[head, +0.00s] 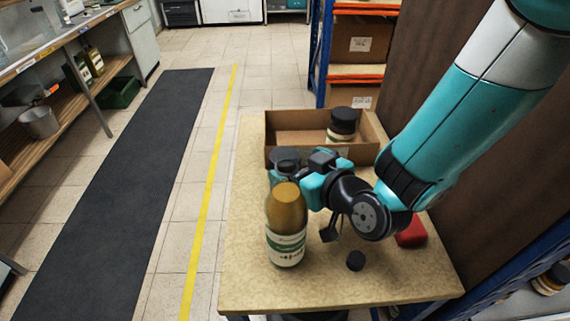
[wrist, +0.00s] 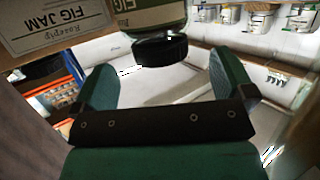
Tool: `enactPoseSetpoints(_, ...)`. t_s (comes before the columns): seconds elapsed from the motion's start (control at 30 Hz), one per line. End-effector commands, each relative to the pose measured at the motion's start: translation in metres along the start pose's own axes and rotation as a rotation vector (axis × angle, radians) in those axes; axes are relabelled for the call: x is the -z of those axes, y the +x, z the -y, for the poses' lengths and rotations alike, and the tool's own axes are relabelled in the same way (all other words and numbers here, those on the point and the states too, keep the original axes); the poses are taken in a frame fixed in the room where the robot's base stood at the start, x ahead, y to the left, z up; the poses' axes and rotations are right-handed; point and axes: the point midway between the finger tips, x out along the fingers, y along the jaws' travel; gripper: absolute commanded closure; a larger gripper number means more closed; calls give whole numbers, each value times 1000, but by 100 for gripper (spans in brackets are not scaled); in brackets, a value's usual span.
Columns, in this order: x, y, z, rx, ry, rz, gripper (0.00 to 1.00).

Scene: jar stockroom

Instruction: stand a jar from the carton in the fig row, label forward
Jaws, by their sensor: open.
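A cardboard carton (head: 290,155) stands at the back of the small table. A dark-lidded jar (head: 341,127) stands inside at its right end. My gripper (head: 291,171) is in front of the carton's left part, beside another black lid (head: 285,153). In the wrist view, which is upside down, the open green fingers (wrist: 165,85) have nothing between them. A jar with a green-and-white FIG label and black lid (wrist: 160,48) shows just past them. The carton's FIG JAM label (wrist: 55,25) is at upper left. I cannot identify the fig row.
An amber-topped bottle (head: 287,225) stands close in front of my gripper. A small black cap (head: 355,261) and a red object (head: 411,232) are on the tabletop (head: 320,287). Jars sit on a shelf at lower right (head: 550,280). A dark panel borders the table's right.

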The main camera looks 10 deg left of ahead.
Motion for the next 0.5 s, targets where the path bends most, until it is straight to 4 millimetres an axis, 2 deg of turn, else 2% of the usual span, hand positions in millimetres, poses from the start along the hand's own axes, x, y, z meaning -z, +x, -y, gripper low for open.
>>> enactPoseSetpoints(0.17, 4, 14, 0, 2, 0, 2, 0)
enactPoseSetpoints(0.4, 2, 46, 0, 1, -1, 1, 0)
enactPoseSetpoints(0.5, 1, 51, 0, 0, 0, 0, 0)
